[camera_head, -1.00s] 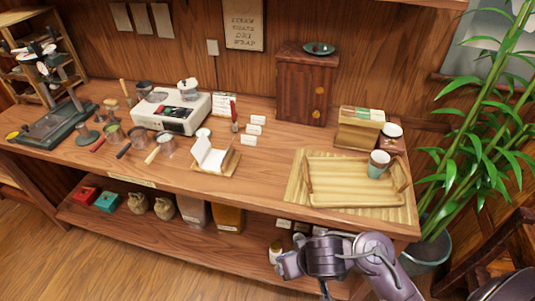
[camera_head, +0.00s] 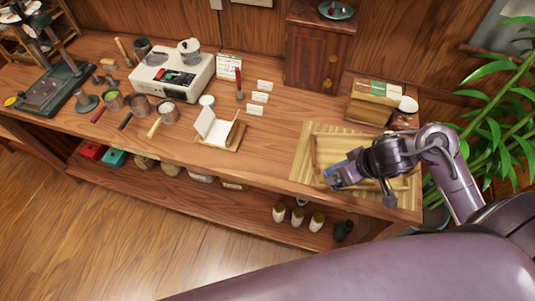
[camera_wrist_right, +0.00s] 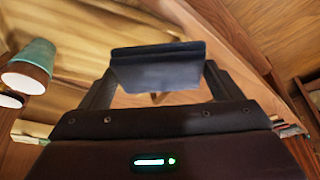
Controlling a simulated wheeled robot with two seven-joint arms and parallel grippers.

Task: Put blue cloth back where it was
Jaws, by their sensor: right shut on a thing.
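A small blue cloth (camera_head: 331,174) shows at the jaws of my right gripper (camera_head: 342,169), over the left part of the wooden tray (camera_head: 314,158) in the head view. In the right wrist view it is a flat dark blue-grey piece (camera_wrist_right: 157,68) spanning the two fingers of the right gripper. The right gripper is shut on it. The gripper and forearm hide much of the tray, so I cannot tell whether the cloth touches it. My left gripper is not in view.
A teal cup (camera_wrist_right: 33,60) stands at the left of the wrist view. A slatted mat (camera_head: 303,150) lies under the tray. A wooden box (camera_head: 372,101) stands behind. A booklet on a stand (camera_head: 220,130) is to the left, with clear tabletop (camera_head: 275,150) between.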

